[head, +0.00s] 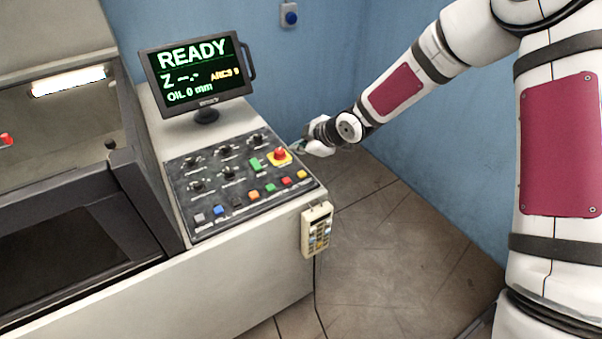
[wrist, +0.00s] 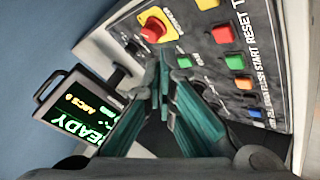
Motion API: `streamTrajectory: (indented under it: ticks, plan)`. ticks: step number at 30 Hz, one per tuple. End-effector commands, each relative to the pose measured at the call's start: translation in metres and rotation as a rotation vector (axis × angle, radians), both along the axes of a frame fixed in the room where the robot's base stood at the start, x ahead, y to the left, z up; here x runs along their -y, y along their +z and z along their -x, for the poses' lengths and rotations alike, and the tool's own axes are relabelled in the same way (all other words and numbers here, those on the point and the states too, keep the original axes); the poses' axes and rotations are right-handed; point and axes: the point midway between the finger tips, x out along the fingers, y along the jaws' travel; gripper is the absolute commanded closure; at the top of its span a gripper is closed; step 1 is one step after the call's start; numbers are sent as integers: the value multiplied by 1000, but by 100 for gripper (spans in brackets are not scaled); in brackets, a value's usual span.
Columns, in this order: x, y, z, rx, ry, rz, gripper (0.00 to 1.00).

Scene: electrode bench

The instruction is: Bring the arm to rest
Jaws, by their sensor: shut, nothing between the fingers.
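My gripper (head: 305,147) is at the end of my arm, just right of the control panel (head: 215,215) and near its red emergency stop button (head: 280,154). In the wrist view my gripper (wrist: 162,88) shows its green fingers together with nothing between them. The red button on its yellow base (wrist: 153,30) lies just beyond the fingertips there. In the head view the fingertips are small and partly hidden by the wrist. I cannot tell whether they touch the panel edge.
A monitor (head: 197,72) reading READY stands behind the panel. A hand pendant (head: 316,230) hangs on the cabinet's right side with a cable below. The machine's enclosure (head: 125,165) is at left. Blue walls (head: 440,150) stand behind. The tiled floor (head: 400,240) right of the cabinet is mostly clear.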

Motion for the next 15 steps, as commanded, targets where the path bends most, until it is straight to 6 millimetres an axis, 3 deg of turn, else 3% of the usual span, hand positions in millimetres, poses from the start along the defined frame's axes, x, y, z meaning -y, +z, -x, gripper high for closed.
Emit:
streamTrajectory:
  ticks: [11, 15]
  plan:
    - [2, 2, 0, -1, -6, 6, 100]
    - [19, 21, 3, -16, -61, 45, 100]
